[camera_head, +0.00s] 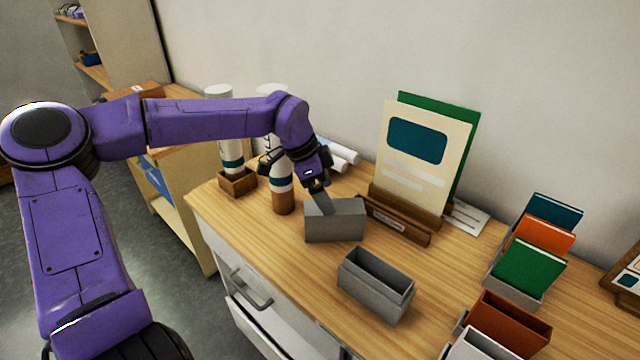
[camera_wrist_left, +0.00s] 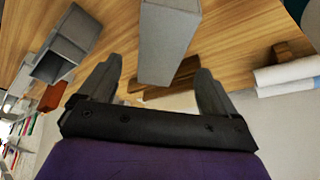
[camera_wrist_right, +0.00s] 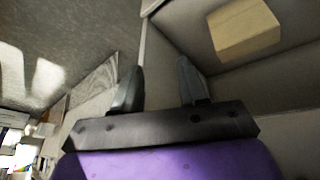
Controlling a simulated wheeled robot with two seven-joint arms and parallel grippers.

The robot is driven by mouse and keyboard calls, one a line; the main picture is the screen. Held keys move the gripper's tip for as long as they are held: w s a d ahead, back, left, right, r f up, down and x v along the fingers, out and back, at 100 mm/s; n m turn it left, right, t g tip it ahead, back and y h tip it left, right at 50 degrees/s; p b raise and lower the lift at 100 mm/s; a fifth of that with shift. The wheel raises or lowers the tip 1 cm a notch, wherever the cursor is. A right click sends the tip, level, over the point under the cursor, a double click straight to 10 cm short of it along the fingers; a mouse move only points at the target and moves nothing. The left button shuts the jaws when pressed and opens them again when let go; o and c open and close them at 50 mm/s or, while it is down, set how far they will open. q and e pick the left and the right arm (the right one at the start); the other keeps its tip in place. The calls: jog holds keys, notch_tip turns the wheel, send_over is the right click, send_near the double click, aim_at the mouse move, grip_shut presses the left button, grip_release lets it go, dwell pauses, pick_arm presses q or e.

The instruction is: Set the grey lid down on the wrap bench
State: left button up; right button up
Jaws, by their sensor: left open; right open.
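The grey lid (camera_head: 335,222), a plain grey block shape, rests on the wooden top of the wrap bench (camera_head: 265,232), in front of the card stand. My left gripper (camera_head: 322,203) is at the lid's upper left side with its fingers open. In the left wrist view the lid (camera_wrist_left: 168,40) shows between and beyond the open fingertips (camera_wrist_left: 158,72), with gaps on both sides. An open grey box (camera_head: 376,284) stands nearer the bench's front edge. My right gripper (camera_wrist_right: 158,70) is open and empty in the right wrist view, away from the bench top.
A brown-based white tube (camera_head: 281,195) stands close left of the lid. A wooden stand (camera_head: 398,222) holding tall cards is behind it to the right. Colored cards in grey holders (camera_head: 528,268) fill the right side. Bare wood lies left of the open box.

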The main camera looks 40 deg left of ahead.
pick_arm(q)
jog(key=shift+p+v, duration=0.35)
jog(key=shift+v, duration=1.6)
